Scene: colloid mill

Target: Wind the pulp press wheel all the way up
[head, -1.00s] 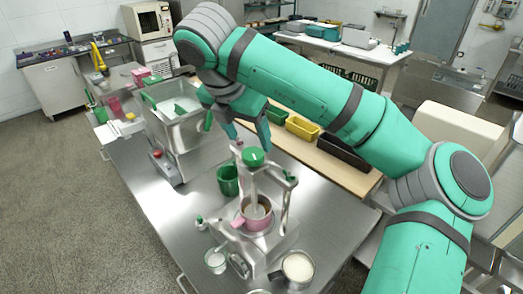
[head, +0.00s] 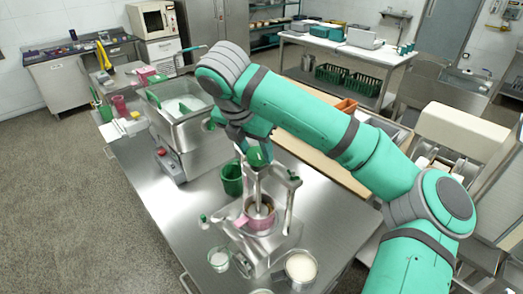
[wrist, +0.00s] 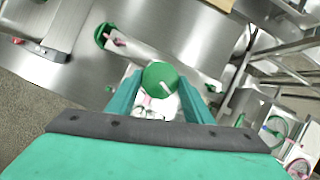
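The pulp press wheel is a round green wheel with a pale mark on top (wrist: 160,75), seen from above in the wrist view. In the head view it sits at the top of the grey press (head: 288,200), largely hidden by my gripper (head: 257,152). My gripper (wrist: 161,80) has one finger on each side of the wheel. Narrow gaps seem to show between fingers and rim, so it looks open around the wheel; contact is hard to judge.
A green cup (head: 231,180) stands close behind the press. A jug of pale liquid (head: 300,268) and a small glass (head: 218,260) stand in front. A steel hopper machine (head: 180,125) is at the back left.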

